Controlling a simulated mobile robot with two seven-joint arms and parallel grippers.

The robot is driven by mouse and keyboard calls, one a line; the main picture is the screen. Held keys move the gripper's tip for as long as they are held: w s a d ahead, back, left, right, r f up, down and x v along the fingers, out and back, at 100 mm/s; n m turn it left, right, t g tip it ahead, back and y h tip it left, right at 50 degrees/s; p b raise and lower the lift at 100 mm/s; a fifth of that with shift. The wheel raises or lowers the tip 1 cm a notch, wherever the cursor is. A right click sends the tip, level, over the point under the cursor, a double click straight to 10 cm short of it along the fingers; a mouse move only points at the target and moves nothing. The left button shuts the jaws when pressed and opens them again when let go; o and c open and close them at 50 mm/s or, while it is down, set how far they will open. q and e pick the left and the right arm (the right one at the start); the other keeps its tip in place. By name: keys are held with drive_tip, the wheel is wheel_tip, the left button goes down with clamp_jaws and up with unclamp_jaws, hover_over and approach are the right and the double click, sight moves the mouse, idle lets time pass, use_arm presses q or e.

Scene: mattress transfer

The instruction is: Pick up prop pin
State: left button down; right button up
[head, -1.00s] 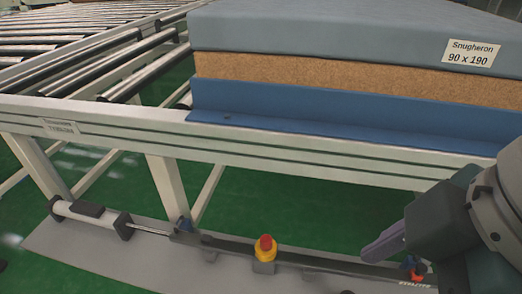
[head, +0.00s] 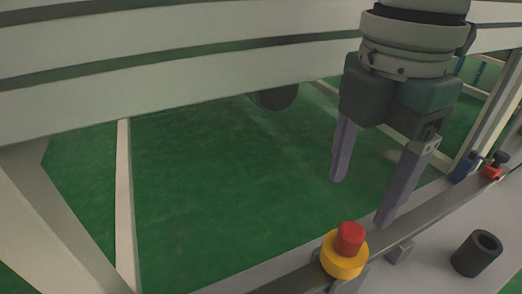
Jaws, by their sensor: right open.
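My right gripper (head: 361,202) hangs down from the top right in the head view. Its two purple-grey fingers are spread apart with nothing between them. A red-topped yellow knob (head: 343,262) stands on the rail below and left of the fingertips, apart from them. At the right, a small red piece with a black knob (head: 495,168) sits on the rail beside a blue piece (head: 465,166). I cannot tell for certain which of these is the prop pin. My left gripper is not in view.
A grey rail (head: 424,206) runs diagonally below the gripper. A black hollow cylinder (head: 477,253) stands on the grey plate at the lower right. The white conveyor frame (head: 160,85) crosses the top. Green floor lies open behind the rail.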

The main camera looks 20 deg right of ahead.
sight(354, 230)
drive_tip(key=f+b, duration=0.1)
drive_tip(key=f, duration=0.1)
drive_tip(key=d+f+b, duration=0.1)
drive_tip(key=f, duration=0.1)
drive_tip(key=shift+s+f+b, duration=0.1)
drive_tip(key=shift+s+b, duration=0.25)
drive_tip(key=shift+w+a+f+b, duration=0.15)
drive_tip(key=shift+a+f+b, duration=0.05)
drive_tip(key=shift+f+b, duration=0.3)
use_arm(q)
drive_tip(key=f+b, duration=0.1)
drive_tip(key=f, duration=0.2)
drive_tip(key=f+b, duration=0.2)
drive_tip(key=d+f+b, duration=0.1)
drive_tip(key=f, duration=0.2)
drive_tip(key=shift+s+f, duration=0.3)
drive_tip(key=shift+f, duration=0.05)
use_arm(e)
drive_tip(key=f, duration=0.4)
drive_tip(key=shift+d+f, duration=0.1)
drive_tip(key=shift+d, duration=0.1)
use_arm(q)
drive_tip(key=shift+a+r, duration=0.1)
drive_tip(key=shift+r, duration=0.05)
use_arm(e)
drive_tip(key=shift+a, duration=0.1)
drive_tip(key=shift+c, duration=0.2)
drive_tip(key=c, duration=1)
clamp_jaws()
